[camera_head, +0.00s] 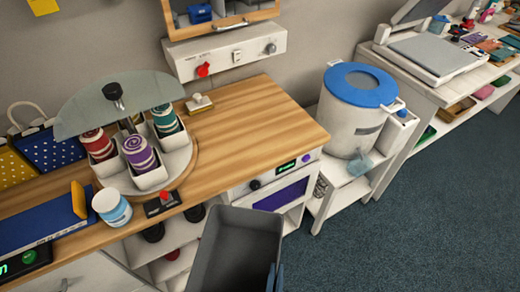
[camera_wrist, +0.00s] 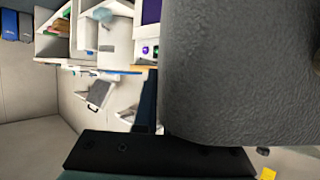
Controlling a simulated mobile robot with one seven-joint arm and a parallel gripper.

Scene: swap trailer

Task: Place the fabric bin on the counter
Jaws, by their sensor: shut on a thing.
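The grey fabric bin (camera_head: 236,248) is at the bottom middle of the head view, upright with its open top showing an empty inside. It is in front of the wooden counter (camera_head: 250,125), and its upper part overlaps the counter's front in the picture. My gripper (camera_head: 274,277) is at the bin's right side, shut on its wall. In the wrist view the bin's grey side (camera_wrist: 240,75) fills the right half, beside a dark finger of my gripper (camera_wrist: 147,105). The bin's underside is hidden.
The counter's middle and right are clear. On its left are a carousel (camera_head: 150,175) with rolled cloths, a white jar (camera_head: 112,207), and a blue book (camera_head: 40,228). A white bucket (camera_head: 355,125) with a blue lid stands right. A control panel (camera_head: 225,52) hangs above.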

